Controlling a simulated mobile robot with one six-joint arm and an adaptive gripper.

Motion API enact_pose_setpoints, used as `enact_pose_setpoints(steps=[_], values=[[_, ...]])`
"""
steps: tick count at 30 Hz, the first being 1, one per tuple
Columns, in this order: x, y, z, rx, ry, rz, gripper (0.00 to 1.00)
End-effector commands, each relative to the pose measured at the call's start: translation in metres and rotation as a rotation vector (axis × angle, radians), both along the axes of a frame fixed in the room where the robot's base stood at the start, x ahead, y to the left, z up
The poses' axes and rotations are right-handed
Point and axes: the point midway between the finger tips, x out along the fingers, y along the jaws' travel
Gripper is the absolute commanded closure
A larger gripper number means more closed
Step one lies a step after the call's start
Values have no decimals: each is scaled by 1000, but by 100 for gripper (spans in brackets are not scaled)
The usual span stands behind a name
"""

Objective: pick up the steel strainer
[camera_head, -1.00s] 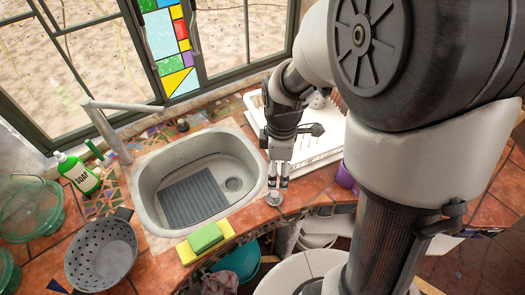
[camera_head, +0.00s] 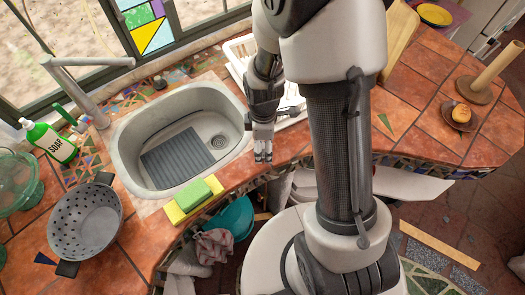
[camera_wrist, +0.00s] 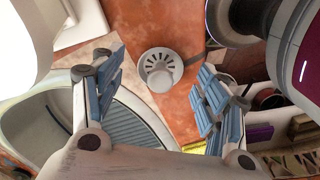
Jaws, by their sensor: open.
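The steel strainer (camera_wrist: 160,71) is a small round disc with slots and a raised centre knob, lying on the orange tiles in the wrist view. In the head view it is hidden behind my gripper (camera_head: 263,157), which points down at the counter just right of the sink (camera_head: 182,135). My gripper is open and empty. In the wrist view its two blue-padded fingers stand apart, left and right of the strainer. I cannot tell how high the fingertips are above the tiles.
A green sponge (camera_head: 200,195) on a yellow cloth lies at the sink's front edge. A grey colander (camera_head: 85,222) and a soap bottle (camera_head: 50,141) stand to the left. A white dish rack (camera_head: 236,58) is behind my gripper. The counter's front edge is close by.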

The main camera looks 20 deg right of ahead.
Motion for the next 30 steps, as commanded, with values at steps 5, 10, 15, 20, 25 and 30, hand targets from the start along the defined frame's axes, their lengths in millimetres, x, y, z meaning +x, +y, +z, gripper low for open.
enact_pose_setpoints(steps=[5, 10, 15, 20, 25, 30], values=[[0, 0, -12, 0, 0, 0, 33], [0, 0, -11, 0, -1, 0, 33], [0, 0, -11, 0, 0, 0, 43], [0, 0, -11, 0, 0, 0, 54], [0, 0, -11, 0, 0, 0, 65], [0, 0, -11, 0, 0, 0, 77]])
